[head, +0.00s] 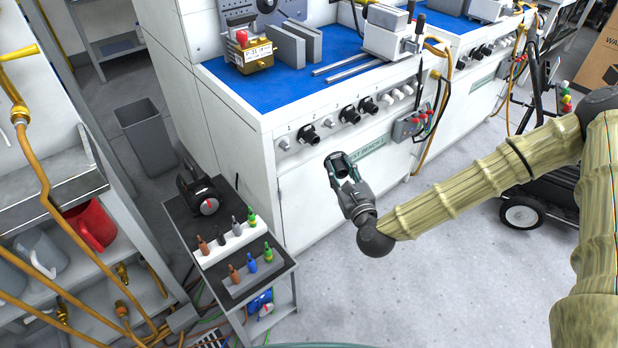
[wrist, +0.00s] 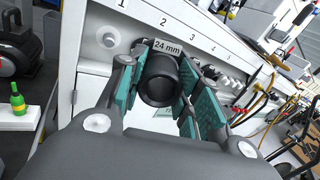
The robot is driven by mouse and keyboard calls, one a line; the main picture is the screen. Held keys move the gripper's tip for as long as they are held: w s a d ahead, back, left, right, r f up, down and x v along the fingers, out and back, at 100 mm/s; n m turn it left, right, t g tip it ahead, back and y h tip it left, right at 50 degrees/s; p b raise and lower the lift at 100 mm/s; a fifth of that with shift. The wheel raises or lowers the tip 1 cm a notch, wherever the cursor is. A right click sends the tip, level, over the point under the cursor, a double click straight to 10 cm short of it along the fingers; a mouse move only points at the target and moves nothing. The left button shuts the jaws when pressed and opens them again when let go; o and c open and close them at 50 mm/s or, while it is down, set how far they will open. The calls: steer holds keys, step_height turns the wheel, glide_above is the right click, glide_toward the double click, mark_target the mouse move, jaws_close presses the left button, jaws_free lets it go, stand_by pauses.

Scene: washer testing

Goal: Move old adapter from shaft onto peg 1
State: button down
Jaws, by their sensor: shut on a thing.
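A black round adapter (wrist: 160,84) with an open ring end is between the teal pads of my gripper (wrist: 160,95) in the wrist view. A "24 mm" label shows just above it. In the head view my gripper (head: 343,167) is in front of the white bench, and I cannot make out the adapter clearly there. Peg 1 (head: 284,143) is a bare grey stub at the left end of the bench's peg row. It also shows bare in the wrist view (wrist: 110,40), up and left of the adapter. No shaft can be identified.
Black adapters sit on other pegs, such as peg 2 (head: 308,134). A dark cart (head: 262,277) with small coloured bottles stands below left of the gripper. The blue bench top (head: 345,45) holds a brass device (head: 252,55) and metal blocks.

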mark_target(288, 149)
steer(key=shift+w+a+f+n+g+y+b, duration=0.45)
steer(key=shift+w+a+f+n+y+b, duration=0.75)
steer(key=shift+w+a+b, duration=0.85)
steer(key=shift+w+a+f+n+g+y+b, duration=0.55)
steer(key=shift+w+a+n+y+b, duration=0.3)
steer(key=shift+w+a+n+b, duration=1.1)
steer(key=shift+w+a+f+n+g+y+b, duration=0.4)
steer(key=shift+w+a+f+n+y+b, duration=0.6)
steer(key=shift+w+a+b, duration=1.05)
steer(key=shift+b+x, duration=0.5)
steer(key=shift+x, duration=0.85)
stand_by(0.6)
